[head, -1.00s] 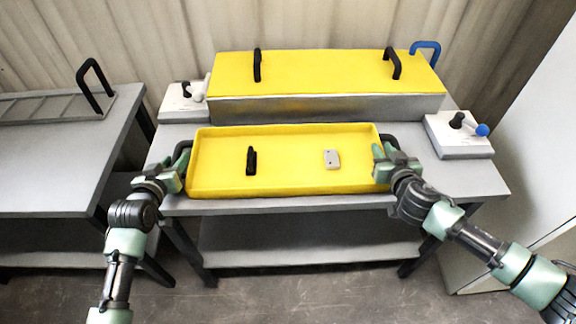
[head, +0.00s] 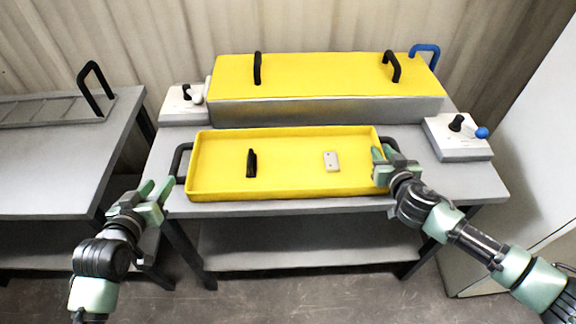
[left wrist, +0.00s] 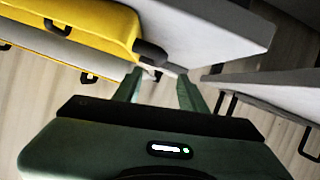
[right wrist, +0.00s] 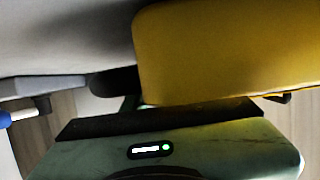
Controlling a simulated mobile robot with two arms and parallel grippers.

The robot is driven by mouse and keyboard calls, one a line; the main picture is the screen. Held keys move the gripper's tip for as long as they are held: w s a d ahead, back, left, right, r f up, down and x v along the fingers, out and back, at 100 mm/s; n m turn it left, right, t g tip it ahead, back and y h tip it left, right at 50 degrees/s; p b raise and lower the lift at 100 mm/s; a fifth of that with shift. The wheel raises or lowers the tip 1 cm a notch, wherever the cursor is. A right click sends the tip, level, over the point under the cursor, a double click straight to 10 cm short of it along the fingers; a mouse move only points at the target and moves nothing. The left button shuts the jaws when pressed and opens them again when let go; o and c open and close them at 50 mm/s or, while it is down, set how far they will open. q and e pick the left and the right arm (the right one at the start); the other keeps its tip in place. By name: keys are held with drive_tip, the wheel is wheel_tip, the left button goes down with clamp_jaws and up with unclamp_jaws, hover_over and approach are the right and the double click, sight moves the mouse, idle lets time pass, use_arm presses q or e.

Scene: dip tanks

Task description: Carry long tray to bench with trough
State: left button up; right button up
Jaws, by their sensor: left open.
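The long yellow tray (head: 215,190) lies on the front of the middle bench (head: 470,185). It holds a black piece (head: 251,163) and a light grey block (head: 332,161), and has a black handle at each end. My left gripper (head: 150,193) is open and empty, in front of and apart from the left handle (head: 181,160). My right gripper (head: 383,163) is at the right handle (head: 405,145). Its fingers are mostly hidden in the right wrist view, so its grip is unclear. A long metal trough (head: 320,112) under a yellow lid (head: 325,73) stands behind the tray.
White control boxes with levers stand at left (head: 182,108) and right (head: 458,140) of the trough. Another bench (head: 50,165) on the left bears a metal rack (head: 45,110) with a black handle. A white panel (head: 540,130) stands at right.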

use_arm(q)
drive_tip(key=shift+s+r, duration=0.2)
drive_tip(key=shift+s, duration=0.3)
use_arm(e)
drive_tip(key=shift+s, duration=0.15)
drive_tip(key=v, duration=1.1)
drive_tip(key=shift+s+r, duration=0.2)
drive_tip(key=shift+s, duration=0.15)
use_arm(q)
drive_tip(key=shift+s, duration=0.1)
use_arm(e)
drive_tip(key=shift+s+f, duration=0.1)
